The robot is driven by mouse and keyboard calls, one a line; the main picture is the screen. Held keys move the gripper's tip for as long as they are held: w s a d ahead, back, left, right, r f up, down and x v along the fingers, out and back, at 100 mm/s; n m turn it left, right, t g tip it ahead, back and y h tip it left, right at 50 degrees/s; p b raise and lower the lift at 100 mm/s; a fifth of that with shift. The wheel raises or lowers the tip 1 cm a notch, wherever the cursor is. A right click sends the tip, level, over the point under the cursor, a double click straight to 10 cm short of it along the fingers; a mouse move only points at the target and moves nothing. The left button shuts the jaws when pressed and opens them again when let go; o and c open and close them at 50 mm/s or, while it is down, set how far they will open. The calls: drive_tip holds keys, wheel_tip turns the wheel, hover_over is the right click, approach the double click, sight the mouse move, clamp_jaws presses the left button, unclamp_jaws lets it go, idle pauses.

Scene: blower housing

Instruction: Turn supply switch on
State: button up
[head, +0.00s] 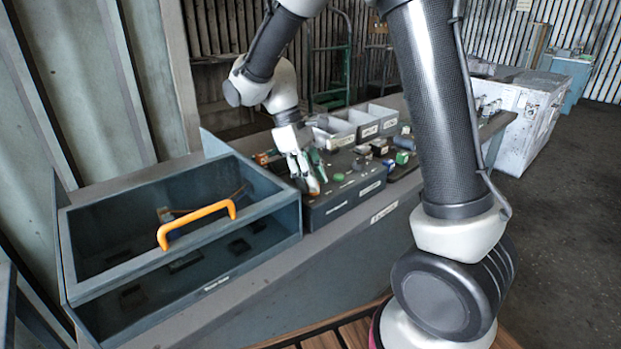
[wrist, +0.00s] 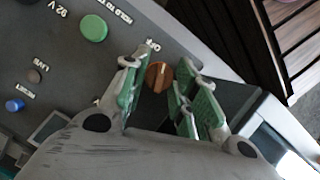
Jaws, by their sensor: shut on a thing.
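The supply switch is a round orange-brown knob (wrist: 159,77) on the dark sloping panel, seen in the wrist view near that panel's edge.
A green button (wrist: 94,28) and a small blue button (wrist: 14,105) sit on the same panel. A blue-grey bin (head: 245,222) with an orange handle (head: 197,222) stands left of the box. Grey trays (head: 372,118) and small coloured parts lie behind and to the right.

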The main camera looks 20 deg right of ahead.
drive_tip(key=m+y, duration=0.1)
drive_tip(key=m, duration=0.2)
drive_tip(key=m+g+y, duration=0.1)
drive_tip(key=m, duration=0.2)
drive_tip(key=shift+w+d, duration=0.1)
drive_tip(key=shift+d, duration=0.1)
drive_tip(key=m+y, duration=0.1)
drive_tip(key=m, duration=0.2)
drive_tip(key=m+y, duration=0.1)
drive_tip(key=m, duration=0.3)
drive_tip(key=shift+d+y, duration=0.1)
drive_tip(key=shift+y, duration=0.3)
drive_tip(key=o, duration=1)
drive_tip(key=v, duration=1.2)
drive_tip(key=shift+d, duration=0.1)
